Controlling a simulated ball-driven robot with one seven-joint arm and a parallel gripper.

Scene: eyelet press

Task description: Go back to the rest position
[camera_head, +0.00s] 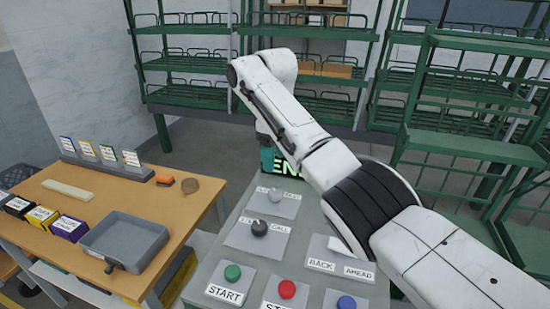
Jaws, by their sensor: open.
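My white arm reaches from the lower right corner up to the upper middle of the head view, passing over the control panel (213,273). Its bent far part ends in front of the green shelves. The panel carries a green START button (233,272), a red button (287,289), a blue button (346,303) and a dark knob (259,228). A grey knob (275,195) sits behind the dark one.
A wooden table (95,188) at left bears a grey tray (125,236), several labelled boxes (42,216), a card rack (105,163) and an orange stapler-like item (190,186). Green wire shelves (185,60) line the back; another green rack (470,145) stands right. Grey floor shows between.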

